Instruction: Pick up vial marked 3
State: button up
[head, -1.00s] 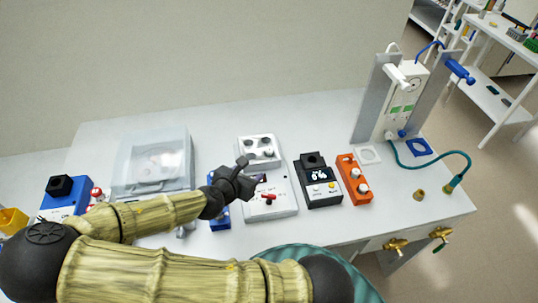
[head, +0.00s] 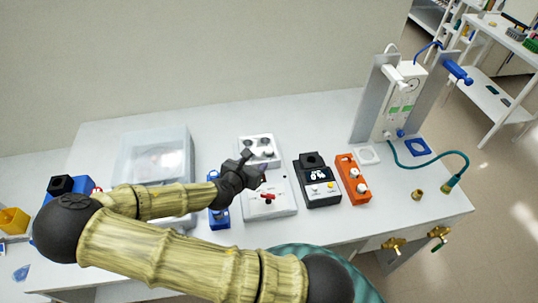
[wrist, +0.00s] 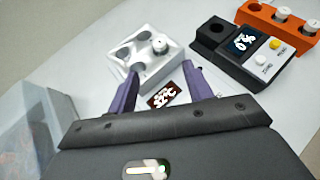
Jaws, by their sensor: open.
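A vial with a white cap (wrist: 160,44) stands in one hole of the white block (wrist: 168,62); the block's other visible holes look empty. I cannot read which vial is marked 3. My gripper (wrist: 160,72) is open and empty. Its fingertips are at the near side of the white block, apart from the capped vial.
A white device with a temperature display (wrist: 167,95) lies under my gripper. A black device (head: 315,190) reading 0% stands between it and the orange rack. A clear box (head: 150,155) stands left, a blue device (head: 219,215) nearby. A clamp stand with hose (head: 405,95) is at the right.

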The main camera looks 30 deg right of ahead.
jog(key=p, duration=0.2)
send_near(267, 152)
jog(key=x, duration=0.3)
jog(key=shift+w+d+r, duration=0.1)
jog(key=shift+w+d, duration=0.05)
jog(key=shift+d, duration=0.1)
jog(key=shift+w+d, duration=0.1)
jog(key=shift+f+p+x, duration=0.25)
jog(key=shift+p+x, duration=0.85)
jog(key=shift+x, duration=1.65)
jog(key=shift+c, duration=0.4)
jog(key=c, duration=1)
